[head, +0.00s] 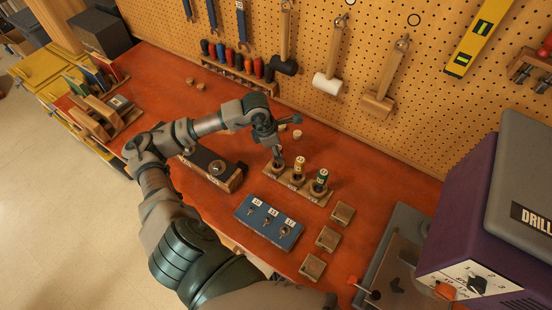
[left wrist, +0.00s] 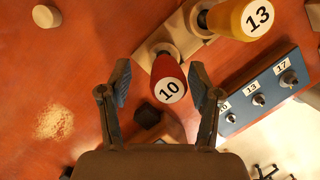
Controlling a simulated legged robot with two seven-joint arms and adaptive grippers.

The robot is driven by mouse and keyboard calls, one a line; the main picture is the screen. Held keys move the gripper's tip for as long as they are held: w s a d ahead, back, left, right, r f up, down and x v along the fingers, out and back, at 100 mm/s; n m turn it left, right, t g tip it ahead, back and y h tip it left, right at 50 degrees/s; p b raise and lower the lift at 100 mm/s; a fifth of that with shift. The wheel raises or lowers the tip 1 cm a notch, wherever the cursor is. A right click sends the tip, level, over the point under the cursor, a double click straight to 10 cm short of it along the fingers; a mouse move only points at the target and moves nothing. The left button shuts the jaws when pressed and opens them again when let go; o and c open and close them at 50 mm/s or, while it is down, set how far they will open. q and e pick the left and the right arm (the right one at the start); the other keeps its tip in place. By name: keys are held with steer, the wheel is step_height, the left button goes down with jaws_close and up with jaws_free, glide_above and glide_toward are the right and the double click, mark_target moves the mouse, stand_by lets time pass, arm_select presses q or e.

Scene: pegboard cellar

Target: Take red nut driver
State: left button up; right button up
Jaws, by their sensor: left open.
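The red nut driver (left wrist: 166,72), marked 10 on its end, stands in a wooden holder (left wrist: 198,40) in the left wrist view. My left gripper (left wrist: 160,84) is open, with one finger on each side of the red handle and gaps showing. In the head view my left gripper (head: 277,155) is over the left end of the holder (head: 308,193) and mostly hides the red driver. The yellow driver (left wrist: 232,17), marked 13, stands beside the red one. The green driver (head: 320,178) stands at the holder's right end. My right gripper is not in view.
A blue block (head: 268,222) with labelled sockets lies in front of the holder. Several small wooden blocks (head: 327,238) lie to its right. A dark wooden-ended piece (head: 212,168) lies left of the holder. A purple drill machine (head: 470,215) stands at the right.

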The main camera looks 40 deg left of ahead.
arm_select(q)
steer(key=shift+w+d+f, duration=0.15)
steer(key=shift+d+f, duration=0.05)
steer(key=shift+f, duration=0.5)
steer(key=shift+d+r, duration=0.1)
steer(key=shift+d, duration=0.5)
steer(key=c, duration=0.7)
steer(key=shift+a, duration=0.1)
jaws_close()
steer(key=shift+a, duration=0.3)
step_height(320, 180, up, 10)
steer(key=shift+c, duration=0.2)
jaws_free()
steer(key=shift+d, duration=0.1)
jaws_close()
